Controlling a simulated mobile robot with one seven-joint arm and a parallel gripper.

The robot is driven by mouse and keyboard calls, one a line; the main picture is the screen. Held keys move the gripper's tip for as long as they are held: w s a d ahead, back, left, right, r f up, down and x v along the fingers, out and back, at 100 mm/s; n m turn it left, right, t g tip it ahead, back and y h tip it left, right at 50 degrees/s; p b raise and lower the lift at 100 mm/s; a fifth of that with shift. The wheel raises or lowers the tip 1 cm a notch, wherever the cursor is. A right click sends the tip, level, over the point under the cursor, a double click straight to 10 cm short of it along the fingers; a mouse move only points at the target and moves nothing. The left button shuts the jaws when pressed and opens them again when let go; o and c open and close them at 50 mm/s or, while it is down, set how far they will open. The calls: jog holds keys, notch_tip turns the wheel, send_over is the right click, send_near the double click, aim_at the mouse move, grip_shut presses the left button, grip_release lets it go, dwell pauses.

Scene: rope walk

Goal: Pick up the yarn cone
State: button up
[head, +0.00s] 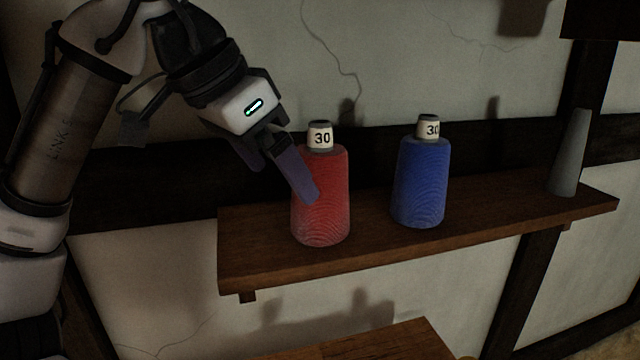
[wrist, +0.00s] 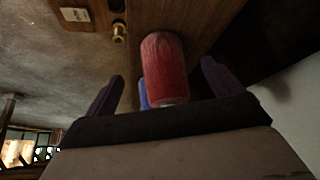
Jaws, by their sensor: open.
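A red yarn cone (head: 322,205) with a white "30" label on its neck stands upright on a wooden shelf (head: 255,262). A similar blue yarn cone (head: 421,185) stands upright to its right, with a gap between them. My gripper (head: 284,181) is open at the left of the red cone, tilted down, with one purple finger crossing in front of it. In the wrist view, the red cone (wrist: 165,65) shows between the two spread fingers of my gripper (wrist: 165,88). The blue cone (wrist: 143,95) is mostly hidden behind it. I cannot tell whether a finger touches the red cone.
A bare grey cone (head: 570,155) stands at the shelf's right end. A dark beam (head: 150,185) and a cracked plaster wall are behind the shelf. A wooden surface (head: 365,344) lies below. The wrist view shows a small brass fitting (wrist: 119,33) and a pale plate (wrist: 75,14).

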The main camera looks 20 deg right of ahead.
aim_at(310, 151)
jog(key=d, duration=0.2)
jog(key=w+d+p, duration=0.1)
jog(key=w+d, duration=0.1)
jog(key=d, duration=0.1)
jog(key=shift+w+d+f+p, duration=0.2)
jog(key=shift+d+p, duration=0.1)
jog(key=shift+p, duration=0.1)
jog(key=shift+d+f, duration=0.15)
jog(key=shift+f, duration=0.1)
jog(key=c, duration=1.2)
